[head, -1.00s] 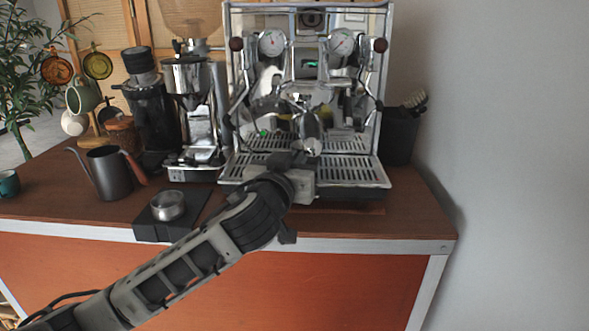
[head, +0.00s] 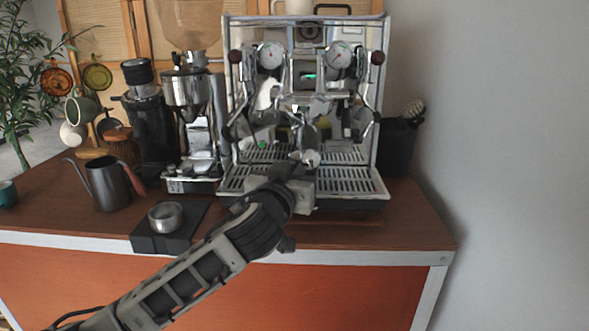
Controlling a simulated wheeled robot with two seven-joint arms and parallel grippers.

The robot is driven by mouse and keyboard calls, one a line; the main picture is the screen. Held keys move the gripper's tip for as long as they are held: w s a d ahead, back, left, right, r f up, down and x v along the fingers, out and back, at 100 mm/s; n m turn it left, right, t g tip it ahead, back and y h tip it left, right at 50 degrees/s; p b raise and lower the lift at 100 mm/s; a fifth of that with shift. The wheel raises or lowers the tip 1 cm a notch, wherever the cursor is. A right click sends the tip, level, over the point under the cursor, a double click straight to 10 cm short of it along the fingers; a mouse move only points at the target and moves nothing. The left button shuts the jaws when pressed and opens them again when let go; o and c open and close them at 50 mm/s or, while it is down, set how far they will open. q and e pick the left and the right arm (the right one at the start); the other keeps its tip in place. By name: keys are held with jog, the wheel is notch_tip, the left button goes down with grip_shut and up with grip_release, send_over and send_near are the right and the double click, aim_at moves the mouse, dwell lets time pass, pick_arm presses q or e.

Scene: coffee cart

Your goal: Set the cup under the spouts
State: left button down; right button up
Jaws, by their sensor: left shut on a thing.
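The espresso machine (head: 232,90) stands at the back of the counter. A silver part (head: 310,158) sticks out toward me at its middle, above the slotted drip tray (head: 350,184). My left gripper (head: 290,168) is at the front middle of the drip tray, just below that part, pointing into the machine. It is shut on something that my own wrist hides. I cannot make out a cup in it, or the spouts clearly. A teal cup (head: 8,194) stands at the far left counter edge. My right gripper is not in view.
A grinder (head: 186,88), a black canister-like device (head: 150,130) and a dark kettle (head: 108,184) stand left of the machine. A metal bowl (head: 166,216) sits on a black block (head: 150,243) near the front edge. A black bin (head: 397,150) stands right of the machine.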

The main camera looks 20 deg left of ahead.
pick_arm(q)
jog(key=c, duration=1.5)
grip_release()
